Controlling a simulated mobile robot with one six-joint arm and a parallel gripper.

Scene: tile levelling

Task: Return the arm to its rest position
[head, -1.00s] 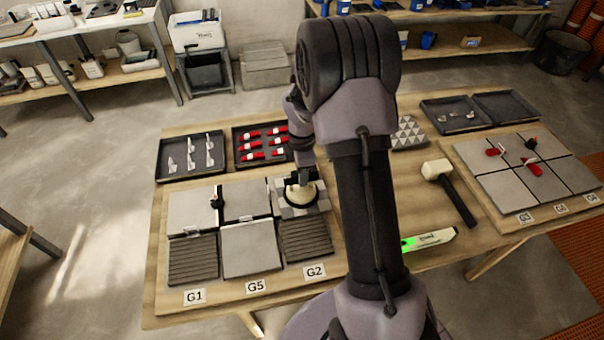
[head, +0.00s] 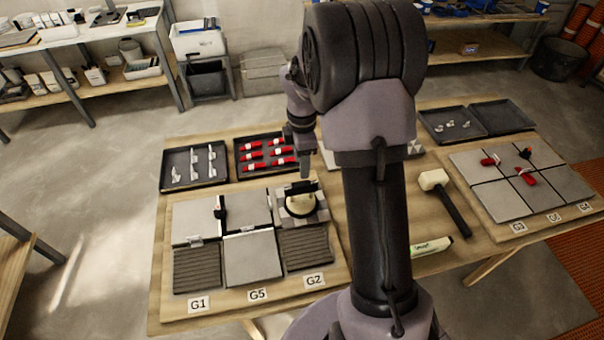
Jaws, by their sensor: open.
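My arm rises in the middle of the head view and hides part of the table. My gripper (head: 306,172) points down at the end of the arm, with its jaws open and empty. It is just above and behind a round cream suction cup with a dark handle (head: 301,202). The cup stands on a patterned tile (head: 318,217) at the back right of the left tile board. I cannot clearly tell the small gap between gripper and handle.
The left board (head: 232,303) carries grey and ribbed tiles labelled G1, G5 and G2. Behind it are a tray of clips (head: 177,187) and a tray of red wedges (head: 240,174). A mallet (head: 444,198), a green-white level (head: 432,246) and a second tile group (head: 497,198) lie right.

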